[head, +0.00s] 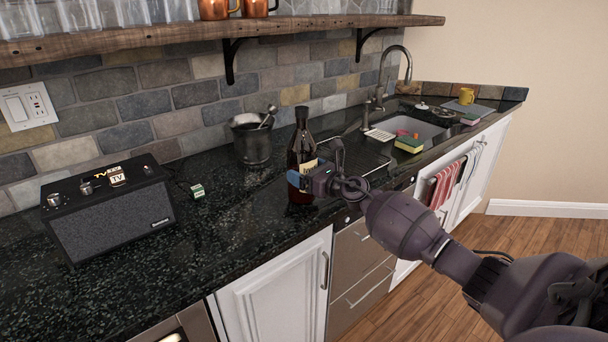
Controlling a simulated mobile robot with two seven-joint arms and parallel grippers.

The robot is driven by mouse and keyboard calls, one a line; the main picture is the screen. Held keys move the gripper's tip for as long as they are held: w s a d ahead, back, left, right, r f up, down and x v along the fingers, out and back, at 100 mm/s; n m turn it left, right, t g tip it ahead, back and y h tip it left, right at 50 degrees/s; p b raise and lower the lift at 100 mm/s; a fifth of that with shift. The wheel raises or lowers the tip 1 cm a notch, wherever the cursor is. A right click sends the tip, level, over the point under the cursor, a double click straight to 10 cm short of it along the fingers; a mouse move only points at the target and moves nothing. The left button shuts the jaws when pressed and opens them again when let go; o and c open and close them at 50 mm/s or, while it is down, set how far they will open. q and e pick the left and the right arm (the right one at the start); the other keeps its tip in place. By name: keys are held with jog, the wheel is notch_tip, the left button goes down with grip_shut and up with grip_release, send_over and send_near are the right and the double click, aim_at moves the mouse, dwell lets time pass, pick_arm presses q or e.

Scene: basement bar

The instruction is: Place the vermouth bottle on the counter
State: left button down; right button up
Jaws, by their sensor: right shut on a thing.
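The vermouth bottle (301,146) is dark brown with a pale label. It is upright at the middle of the dark stone counter (240,228), near the front edge. My right gripper (303,181) is shut on the bottle at its lower body, with the arm coming in from the right. The bottle's base looks at or very close to the counter surface; I cannot tell whether it touches. The gripper hides part of the label. My left gripper is not in view.
A dark metal bucket (252,142) stands behind the bottle. The sink (415,130) and a sponge (408,144) are to the right. A wooden shelf (200,36) hangs above. The front-left counter is clear.

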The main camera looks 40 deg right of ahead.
jog(key=shift+r, duration=0.35)
jog(key=shift+f, duration=0.2)
jog(key=o, duration=1.3)
jog(key=shift+f, duration=0.1)
